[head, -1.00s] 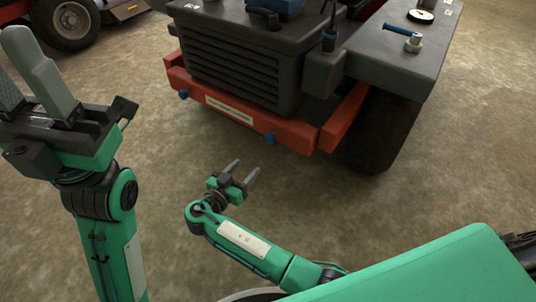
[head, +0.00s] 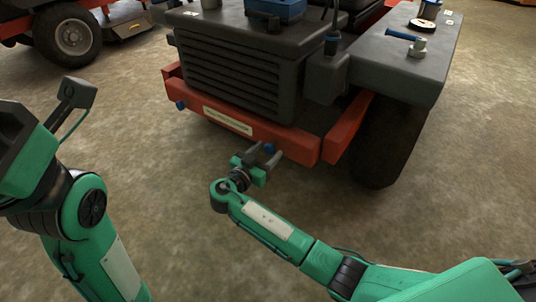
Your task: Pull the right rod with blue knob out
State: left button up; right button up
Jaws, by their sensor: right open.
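The right blue knob (head: 269,149) sticks out low on the front of the red bumper (head: 290,142). My right gripper (head: 265,155) is open at this knob, with one finger on each side of it as seen from above. I cannot tell whether the fingers touch it. The rod behind the knob is hidden. The left blue knob (head: 181,105) sits at the bumper's other end, clear of my grippers.
The bumper belongs to a tractor-like machine with a dark slatted grille (head: 240,75). A grey side deck (head: 400,60) carries a blue-handled valve (head: 413,43). A dark wheel (head: 388,140) stands at right. The floor before the bumper is open. Another red vehicle stands at upper left.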

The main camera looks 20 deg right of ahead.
jog(key=shift+w+d, duration=0.35)
jog(key=shift+d, duration=0.1)
grip_shut()
jog(key=v, duration=0.3)
jog(key=shift+s+a, duration=0.1)
jog(key=shift+a, duration=0.05)
jog(key=shift+s+a, duration=0.2)
grip_release()
